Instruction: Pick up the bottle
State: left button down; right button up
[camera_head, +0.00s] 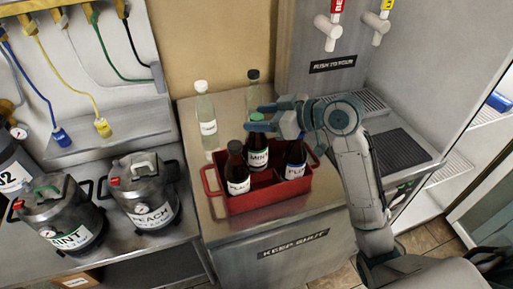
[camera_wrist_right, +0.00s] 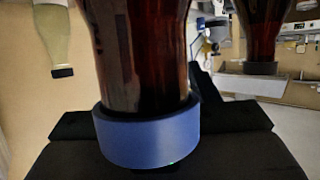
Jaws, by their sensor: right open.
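In the right wrist view, which appears inverted, a brown bottle with a blue cap (camera_wrist_right: 148,138) is very close, in front of the black gripper parts. My left gripper is not visible.
Two clear bottles stand behind the crate, one with a white cap (camera_head: 207,115) and one with a dark cap (camera_head: 253,90). A tap dispenser (camera_head: 330,65) rises behind.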

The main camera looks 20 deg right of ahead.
jog(key=shift+x, duration=0.75)
grip_shut()
